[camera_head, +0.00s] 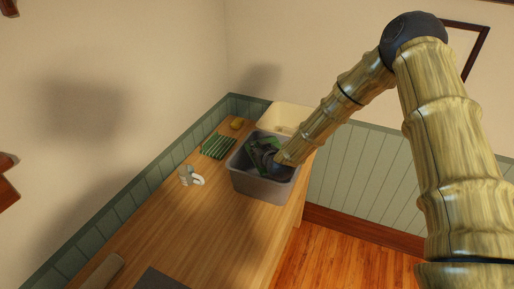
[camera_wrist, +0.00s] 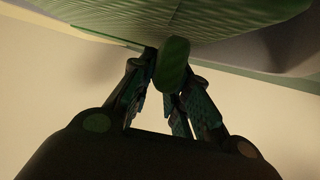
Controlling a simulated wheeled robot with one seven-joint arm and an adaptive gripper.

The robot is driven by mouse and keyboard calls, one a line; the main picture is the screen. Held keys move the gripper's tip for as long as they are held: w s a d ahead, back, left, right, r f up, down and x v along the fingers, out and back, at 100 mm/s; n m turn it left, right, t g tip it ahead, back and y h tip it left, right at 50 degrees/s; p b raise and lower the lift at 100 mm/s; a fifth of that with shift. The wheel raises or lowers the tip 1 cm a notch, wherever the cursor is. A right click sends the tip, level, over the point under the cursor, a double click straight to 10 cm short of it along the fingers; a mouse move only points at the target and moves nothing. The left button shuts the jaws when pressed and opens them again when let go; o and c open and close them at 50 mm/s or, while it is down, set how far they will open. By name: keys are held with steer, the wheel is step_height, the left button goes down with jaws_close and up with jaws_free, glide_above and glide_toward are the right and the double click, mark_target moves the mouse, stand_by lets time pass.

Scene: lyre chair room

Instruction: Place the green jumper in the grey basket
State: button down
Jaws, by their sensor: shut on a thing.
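The grey basket (camera_head: 262,186) stands on the wooden table, open at the top. My gripper (camera_head: 264,158) is at the basket's opening, reaching down from the right, and partly hides the inside. The green jumper (camera_head: 250,143) shows as dark green patches around my gripper, within the basket's outline. In the wrist view, the jumper's ribbed green fabric (camera_wrist: 190,18) fills the top, and a green fold sits between the fingers of my gripper (camera_wrist: 172,78). The gripper is shut on it. I cannot tell whether the jumper touches the basket floor.
A green striped cloth (camera_head: 218,146) lies left of the basket. A yellow item (camera_head: 237,124) is behind it. A small white object (camera_head: 196,180) is at the front left. A cream container (camera_head: 284,118) stands behind the basket. The table's middle (camera_head: 200,235) is clear.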

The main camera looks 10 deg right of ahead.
steer(key=shift+f, duration=0.3)
steer(key=c, duration=1.4)
jaws_free()
steer(key=shift+o, duration=0.2)
steer(key=shift+s, duration=0.15)
steer(key=b+v, duration=0.4)
steer(key=v, duration=0.7)
steer(key=shift+s+r, duration=0.15)
steer(key=shift+s, duration=0.15)
